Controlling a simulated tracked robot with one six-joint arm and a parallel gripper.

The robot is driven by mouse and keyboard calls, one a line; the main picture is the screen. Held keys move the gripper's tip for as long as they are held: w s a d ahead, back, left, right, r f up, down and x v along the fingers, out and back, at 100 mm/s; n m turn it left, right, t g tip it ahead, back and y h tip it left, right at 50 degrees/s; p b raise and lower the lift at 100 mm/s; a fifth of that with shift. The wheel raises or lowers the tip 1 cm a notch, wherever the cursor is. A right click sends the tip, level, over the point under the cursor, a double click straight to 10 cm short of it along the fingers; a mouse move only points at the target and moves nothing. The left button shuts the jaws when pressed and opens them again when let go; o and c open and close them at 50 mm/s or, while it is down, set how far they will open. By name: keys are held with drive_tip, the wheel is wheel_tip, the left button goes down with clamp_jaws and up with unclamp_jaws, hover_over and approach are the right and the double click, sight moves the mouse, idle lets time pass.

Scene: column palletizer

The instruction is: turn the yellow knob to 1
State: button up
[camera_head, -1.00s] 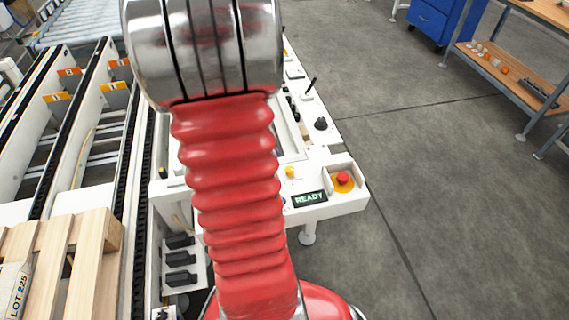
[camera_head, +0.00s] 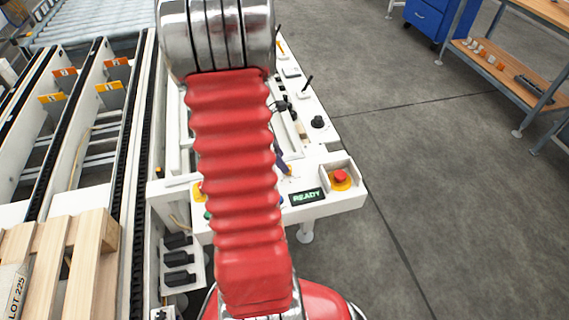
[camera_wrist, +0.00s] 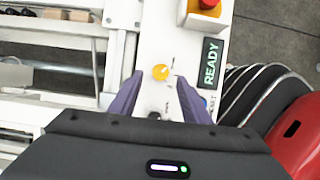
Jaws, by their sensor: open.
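The small yellow knob (camera_wrist: 160,72) sits on the white control panel (camera_wrist: 150,98) in the wrist view. It has a pale pointer line, and small dark marks beside it are too small to read. My gripper (camera_wrist: 160,78) is open, its purple fingers on either side of the knob with space at both sides. I cannot tell how high the fingertips are above the panel. In the head view, a purple finger (camera_head: 282,162) shows at the right of my red arm and largely hides the knob.
A READY display (camera_head: 307,196) and a red emergency stop (camera_head: 341,177) on a yellow base stand right of the knob. A black knob (camera_head: 318,122) and a black lever (camera_head: 308,84) lie farther back. A wooden pallet (camera_head: 60,250) is at left. Open floor lies right.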

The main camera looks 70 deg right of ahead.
drive_tip(key=shift+x, duration=2)
drive_tip(key=c, duration=1)
drive_tip(key=shift+w+d, duration=0.1)
drive_tip(key=shift+c, duration=0.2)
